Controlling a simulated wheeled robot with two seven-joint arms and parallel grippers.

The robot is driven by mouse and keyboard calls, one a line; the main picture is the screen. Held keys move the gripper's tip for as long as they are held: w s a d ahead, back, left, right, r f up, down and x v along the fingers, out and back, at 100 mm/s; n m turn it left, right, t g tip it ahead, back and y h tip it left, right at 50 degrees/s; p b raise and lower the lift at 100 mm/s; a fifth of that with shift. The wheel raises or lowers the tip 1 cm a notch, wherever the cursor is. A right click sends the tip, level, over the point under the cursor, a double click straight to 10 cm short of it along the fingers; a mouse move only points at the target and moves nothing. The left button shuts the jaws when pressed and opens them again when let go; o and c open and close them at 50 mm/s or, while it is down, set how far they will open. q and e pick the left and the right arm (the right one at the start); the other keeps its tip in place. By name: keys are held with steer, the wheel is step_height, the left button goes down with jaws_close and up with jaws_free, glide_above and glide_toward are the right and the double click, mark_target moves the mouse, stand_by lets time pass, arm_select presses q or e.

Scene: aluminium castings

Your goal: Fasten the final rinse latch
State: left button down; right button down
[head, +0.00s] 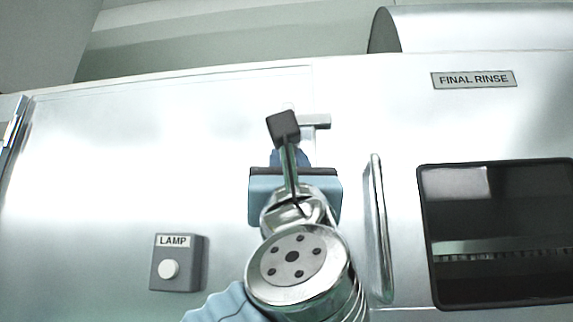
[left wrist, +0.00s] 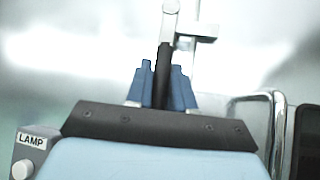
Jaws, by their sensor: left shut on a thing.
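The final rinse latch shows best in the left wrist view. Its black grip (left wrist: 165,60) stands upright between my left gripper's blue fingers (left wrist: 163,72), and a pale metal lever (left wrist: 171,22) runs up from it. My left gripper is shut on this grip. A small metal bracket (left wrist: 203,32) sits just right of the lever; it also shows in the head view (head: 318,121). My right gripper is in neither view.
The FINAL RINSE sign (head: 473,80) is at the upper right, above a dark window (head: 480,215). A vertical metal bar handle (head: 377,228) stands out close to the right of my left wrist. A LAMP button box (head: 179,262) is at the lower left. The panel's upper left is clear.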

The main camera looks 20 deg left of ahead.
arm_select(q)
steer(key=c, duration=1.1)
jaws_free()
steer(key=shift+d, duration=0.1)
steer(key=shift+s+d+f, duration=0.1)
steer(key=shift+s+f, duration=0.15)
steer(key=shift+f, duration=0.1)
steer(key=b+v, duration=0.2)
steer(key=v, duration=1)
steer(key=shift+s+f, duration=0.3)
steer(key=shift+d, duration=0.15)
